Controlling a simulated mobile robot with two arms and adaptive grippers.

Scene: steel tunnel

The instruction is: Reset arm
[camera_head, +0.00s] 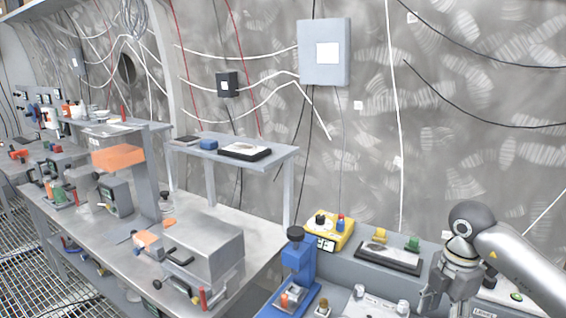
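My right arm comes in from the right edge, with a grey link and a dark round joint. Its gripper (436,298) points down at the bottom right, over the near bench. The lower part of the gripper is cut off or too small to make out, so I cannot tell whether it is open or shut. I see nothing clearly held in it. My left arm and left gripper are not in view.
Near my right gripper stand a black tray (388,257) with yellow and green pieces, a yellow device (329,231) and a blue upright fixture (298,262). A long steel bench (95,228) with a grey block (205,250) runs left. Cables hang on the wall.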

